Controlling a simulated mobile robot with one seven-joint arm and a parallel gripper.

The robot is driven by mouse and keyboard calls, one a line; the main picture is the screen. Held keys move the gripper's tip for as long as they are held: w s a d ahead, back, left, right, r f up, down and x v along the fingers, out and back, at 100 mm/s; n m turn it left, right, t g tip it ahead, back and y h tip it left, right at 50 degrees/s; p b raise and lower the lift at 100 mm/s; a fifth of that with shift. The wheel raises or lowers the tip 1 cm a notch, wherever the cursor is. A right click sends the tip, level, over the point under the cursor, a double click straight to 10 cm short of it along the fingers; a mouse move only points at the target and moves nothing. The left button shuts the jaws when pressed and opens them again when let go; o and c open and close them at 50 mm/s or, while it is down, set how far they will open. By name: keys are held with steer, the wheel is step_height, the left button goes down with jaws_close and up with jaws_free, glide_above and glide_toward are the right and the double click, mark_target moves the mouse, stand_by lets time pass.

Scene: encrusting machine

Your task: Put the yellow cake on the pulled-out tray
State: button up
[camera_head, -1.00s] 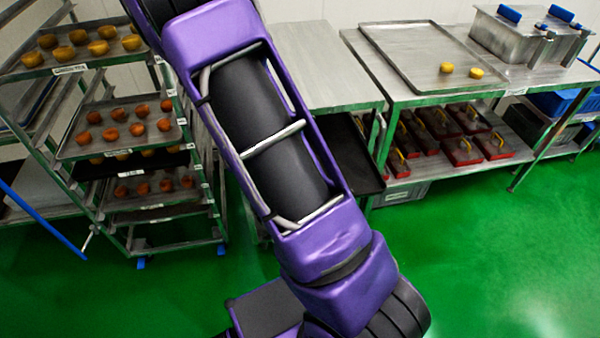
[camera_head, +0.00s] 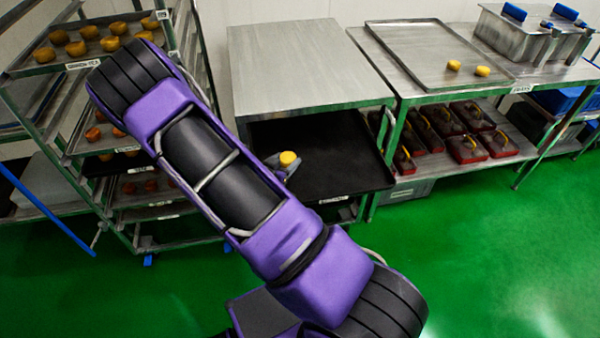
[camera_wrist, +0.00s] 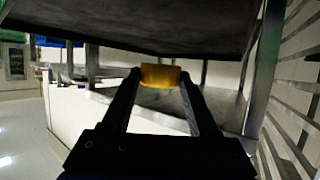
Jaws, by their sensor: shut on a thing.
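A yellow cake (camera_head: 288,158) is between the fingertips of my gripper (camera_head: 284,166), partly behind my arm in the head view. In the wrist view my gripper (camera_wrist: 160,79) is shut on the yellow cake (camera_wrist: 161,73), with a finger on each side. The pulled-out tray (camera_head: 345,170) is black and flat and sticks out below the steel table top. The cake appears in front of or over this tray; the gap between them cannot be told. My arm hides the tray's left part.
A steel table top (camera_head: 295,70) lies above the black tray. In the wrist view a dark flat surface (camera_wrist: 150,30) hangs overhead. A rack with trays of cakes (camera_head: 98,40) stands left. At right, a metal tray (camera_head: 425,50) holds two yellow cakes (camera_head: 454,65). Red boxes (camera_head: 467,148) sit below.

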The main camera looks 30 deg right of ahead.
steer(key=shift+f+b, duration=0.45)
steer(key=shift+f, duration=2.95)
steer(key=shift+f, duration=0.1)
steer(key=shift+f, duration=0.15)
steer(key=o, duration=1.3)
steer(key=shift+o, duration=0.2)
steer(key=shift+r, duration=0.4)
steer(key=p+v, duration=0.1)
steer(key=v, duration=1.1)
steer(key=shift+a+f, duration=0.1)
steer(key=shift+f, duration=0.1)
